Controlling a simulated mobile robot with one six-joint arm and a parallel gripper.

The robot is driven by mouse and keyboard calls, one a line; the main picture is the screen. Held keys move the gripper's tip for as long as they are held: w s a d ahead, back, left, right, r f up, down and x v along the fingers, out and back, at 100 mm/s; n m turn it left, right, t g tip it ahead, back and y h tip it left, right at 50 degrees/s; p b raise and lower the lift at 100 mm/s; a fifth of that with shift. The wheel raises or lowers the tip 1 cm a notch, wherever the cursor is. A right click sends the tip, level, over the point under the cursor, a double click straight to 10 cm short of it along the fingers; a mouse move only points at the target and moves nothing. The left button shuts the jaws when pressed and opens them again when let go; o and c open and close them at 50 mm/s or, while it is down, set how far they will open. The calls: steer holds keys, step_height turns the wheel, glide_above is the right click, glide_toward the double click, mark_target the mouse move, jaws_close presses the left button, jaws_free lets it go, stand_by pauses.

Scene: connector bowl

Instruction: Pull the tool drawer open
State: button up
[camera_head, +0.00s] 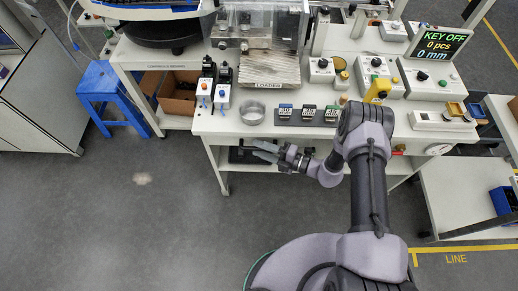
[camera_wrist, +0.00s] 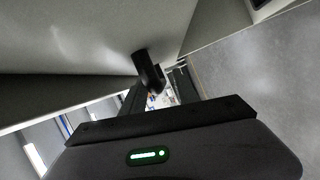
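My gripper (camera_head: 261,149) is at the front edge of the workbench (camera_head: 235,122), just below its top, with its fingers pointing left. The two fingers look apart, with nothing visible between them. A dark, flat shape (camera_head: 240,156) shows under the bench top behind the fingers; I cannot tell whether it is the tool drawer, and my gripper partly hides it. In the wrist view a short black rounded part (camera_wrist: 148,70) stands out from a pale grey surface (camera_wrist: 90,40); I cannot tell whether it is a handle. No contact with it is clear.
On the bench top stand a metal bowl (camera_head: 252,110), several small labelled blocks (camera_head: 309,113) and control boxes (camera_head: 376,75). A blue stool (camera_head: 101,84) is at the left. A white cart (camera_head: 460,190) is at the right. The floor in front-left is clear.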

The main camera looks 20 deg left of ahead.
steer(key=shift+a, duration=0.35)
jaws_close()
stand_by(1.2)
